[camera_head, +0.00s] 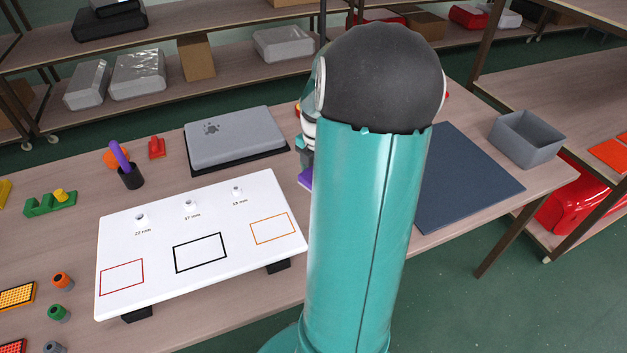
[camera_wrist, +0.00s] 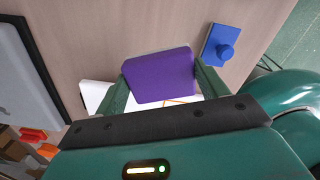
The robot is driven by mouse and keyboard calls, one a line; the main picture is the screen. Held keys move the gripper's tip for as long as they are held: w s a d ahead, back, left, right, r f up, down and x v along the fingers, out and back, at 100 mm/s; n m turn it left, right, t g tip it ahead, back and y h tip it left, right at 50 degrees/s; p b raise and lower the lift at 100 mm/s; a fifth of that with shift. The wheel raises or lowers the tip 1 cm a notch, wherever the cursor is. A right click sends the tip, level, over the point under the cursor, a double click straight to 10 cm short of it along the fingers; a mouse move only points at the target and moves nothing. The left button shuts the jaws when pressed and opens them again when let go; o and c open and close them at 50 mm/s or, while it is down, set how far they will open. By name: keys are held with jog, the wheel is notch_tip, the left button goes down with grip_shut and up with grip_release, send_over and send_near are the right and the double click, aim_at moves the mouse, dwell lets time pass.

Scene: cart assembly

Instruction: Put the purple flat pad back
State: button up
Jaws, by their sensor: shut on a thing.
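The purple flat pad (camera_wrist: 160,76) is between the two green fingers of my gripper (camera_wrist: 159,80) in the wrist view, which are shut on its two sides. A small purple corner of it (camera_head: 305,178) shows beside my arm in the head view; my arm hides the rest of it and most of the gripper.
A blue piece with a round knob (camera_wrist: 220,46) lies to the pad's right. A grey laptop-like slab (camera_head: 235,135), a black cup (camera_head: 131,177) and a green block (camera_head: 48,204) stand around the board. A dark blue mat (camera_head: 465,180) and an empty grey bin (camera_head: 527,140) are at the right.

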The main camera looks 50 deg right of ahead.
jog(key=w+d+f, duration=0.1)
jog(key=f, duration=0.1)
jog(key=w+d+f, duration=0.3)
jog(key=d+f, duration=0.1)
jog(key=shift+w+f, duration=0.3)
jog(key=shift+f, duration=0.1)
jog(key=shift+d+f, duration=0.15)
jog(key=shift+f, duration=1.45)
jog(key=shift+f, duration=0.1)
jog(key=o, duration=1)
jog(key=shift+w, duration=0.1)
